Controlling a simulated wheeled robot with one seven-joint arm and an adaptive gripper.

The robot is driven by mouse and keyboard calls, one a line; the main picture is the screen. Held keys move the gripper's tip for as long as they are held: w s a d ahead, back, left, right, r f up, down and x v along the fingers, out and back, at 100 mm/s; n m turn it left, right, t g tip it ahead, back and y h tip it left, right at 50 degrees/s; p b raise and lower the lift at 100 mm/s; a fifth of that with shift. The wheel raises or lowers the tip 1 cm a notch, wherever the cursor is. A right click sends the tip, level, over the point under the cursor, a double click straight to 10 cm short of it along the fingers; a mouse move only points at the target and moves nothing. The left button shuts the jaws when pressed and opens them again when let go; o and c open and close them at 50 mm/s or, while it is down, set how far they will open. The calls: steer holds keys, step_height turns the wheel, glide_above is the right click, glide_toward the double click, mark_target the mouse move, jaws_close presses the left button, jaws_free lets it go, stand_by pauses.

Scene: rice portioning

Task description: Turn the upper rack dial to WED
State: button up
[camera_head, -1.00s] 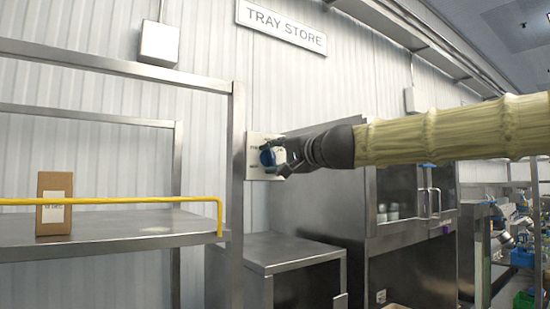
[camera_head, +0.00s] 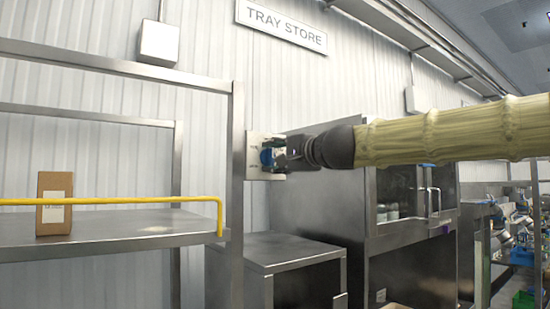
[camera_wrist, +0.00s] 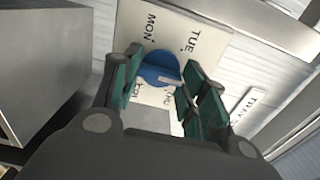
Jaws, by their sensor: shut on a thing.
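The dial is a blue round knob (camera_head: 266,157) on a pale plate (camera_head: 253,173) beside the metal rack post. In the wrist view the blue dial (camera_wrist: 156,66) has a white pointer aimed toward the right of the picture. The plate (camera_wrist: 172,25) shows MON and TUE above the dial, and partly covered lettering below it. No WED label can be read; the right finger covers part of the plate. My gripper (camera_wrist: 163,70) is shut on the dial, with a green-padded finger on either side. In the head view my gripper (camera_head: 279,154) reaches the dial from the right.
A metal rack shelf (camera_head: 130,230) with a yellow rail (camera_head: 110,201) and a brown bag (camera_head: 54,190) stands at left. A low metal cabinet (camera_head: 290,252) is below the dial. A TRAY STORE sign (camera_head: 281,27) hangs above.

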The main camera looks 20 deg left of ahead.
steer(key=o, duration=1)
steer(key=shift+w, duration=0.1)
steer(key=v, duration=1.2)
steer(key=shift+d, duration=0.1)
